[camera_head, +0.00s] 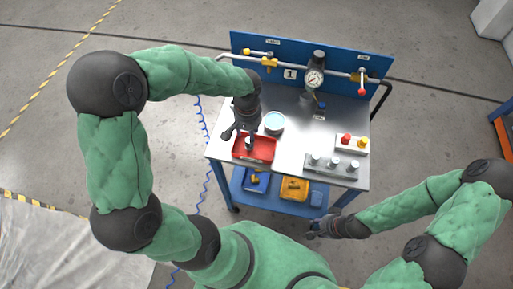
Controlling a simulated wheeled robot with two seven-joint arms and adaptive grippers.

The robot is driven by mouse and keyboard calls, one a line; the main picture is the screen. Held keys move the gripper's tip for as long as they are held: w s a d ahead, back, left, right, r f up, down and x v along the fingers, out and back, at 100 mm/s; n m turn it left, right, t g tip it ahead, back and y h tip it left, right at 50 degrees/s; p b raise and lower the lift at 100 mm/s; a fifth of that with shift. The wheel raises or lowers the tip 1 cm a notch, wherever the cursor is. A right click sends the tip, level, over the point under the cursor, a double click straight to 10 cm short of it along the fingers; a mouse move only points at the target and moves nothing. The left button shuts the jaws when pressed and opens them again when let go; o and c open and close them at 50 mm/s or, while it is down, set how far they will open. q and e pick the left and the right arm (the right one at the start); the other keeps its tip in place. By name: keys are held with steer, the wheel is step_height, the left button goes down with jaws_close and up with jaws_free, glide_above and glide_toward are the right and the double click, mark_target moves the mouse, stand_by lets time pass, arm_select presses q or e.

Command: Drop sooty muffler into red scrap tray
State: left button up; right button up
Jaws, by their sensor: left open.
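The red scrap tray (266,157) lies at the front left of the cart's metal top. My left gripper (239,136) points down over the tray's back left part and is open. A small greyish piece (250,144) shows beside its fingers, over or in the tray. It is probably the sooty muffler, but it is too small to be sure, and I cannot tell whether it touches the tray floor. My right gripper (318,230) is low in front of the cart, away from the tray; its fingers are too small and dark to read.
A round bowl (274,123) stands just behind the tray. A grey rack (332,165) with several pale cylinders and a white block (351,143) with coloured knobs are at right. A blue panel (290,60) with a gauge (315,78) and valves rises behind. The middle of the metal top is clear.

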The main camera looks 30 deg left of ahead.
arm_select(q)
step_height(320, 180, up, 7)
steer(key=shift+r, duration=0.15)
stand_by(0.6)
